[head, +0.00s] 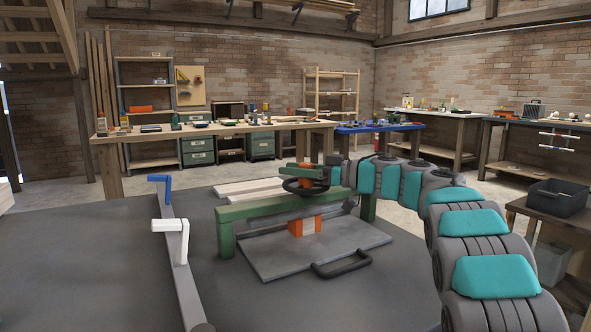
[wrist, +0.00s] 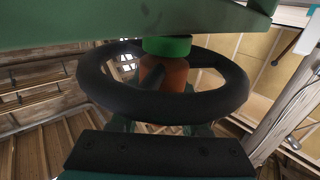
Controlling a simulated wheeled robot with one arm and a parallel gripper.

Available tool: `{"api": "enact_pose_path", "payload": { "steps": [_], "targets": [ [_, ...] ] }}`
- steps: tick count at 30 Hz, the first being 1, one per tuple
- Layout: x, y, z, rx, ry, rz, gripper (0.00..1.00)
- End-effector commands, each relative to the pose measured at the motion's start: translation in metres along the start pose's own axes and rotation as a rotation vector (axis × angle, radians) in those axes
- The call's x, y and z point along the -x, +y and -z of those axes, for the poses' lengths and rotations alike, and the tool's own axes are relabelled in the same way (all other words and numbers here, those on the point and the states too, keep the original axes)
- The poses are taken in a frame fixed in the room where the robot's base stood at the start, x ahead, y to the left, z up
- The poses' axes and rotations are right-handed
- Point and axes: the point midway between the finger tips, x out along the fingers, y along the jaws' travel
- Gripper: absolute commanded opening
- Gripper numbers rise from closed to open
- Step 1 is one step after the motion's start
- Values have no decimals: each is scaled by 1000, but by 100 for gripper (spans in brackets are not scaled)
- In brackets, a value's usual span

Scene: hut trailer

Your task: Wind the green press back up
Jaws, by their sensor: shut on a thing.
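The green press (head: 265,207) stands on the dark grey bench. Its black handwheel (head: 303,187) sits above the green crossbeam. Below the beam, an orange block (head: 304,227) is over or on a grey base plate (head: 275,258); I cannot tell if they touch. My gripper (head: 322,181) reaches in from the right and is shut at the handwheel; the exact contact is hidden. In the wrist view the handwheel (wrist: 165,103) rings an orange and green hub, with the dark edge of my gripper (wrist: 155,155) close to the rim.
A grey bar with a blue clamp handle (head: 160,186) and a white one (head: 171,227) lies left of the press. Pale boards (head: 250,187) lie behind it. A black handle (head: 341,265) fronts the base plate. Bench space front left is clear.

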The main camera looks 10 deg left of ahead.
Motion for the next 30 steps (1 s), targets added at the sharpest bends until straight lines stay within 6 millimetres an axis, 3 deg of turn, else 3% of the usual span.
{"api": "enact_pose_path", "payload": {
  "steps": [15,30],
  "targets": [
    [0,-5,1,2,3,173,0],
    [1,-7,2,3,4,224,0]
  ]
}}
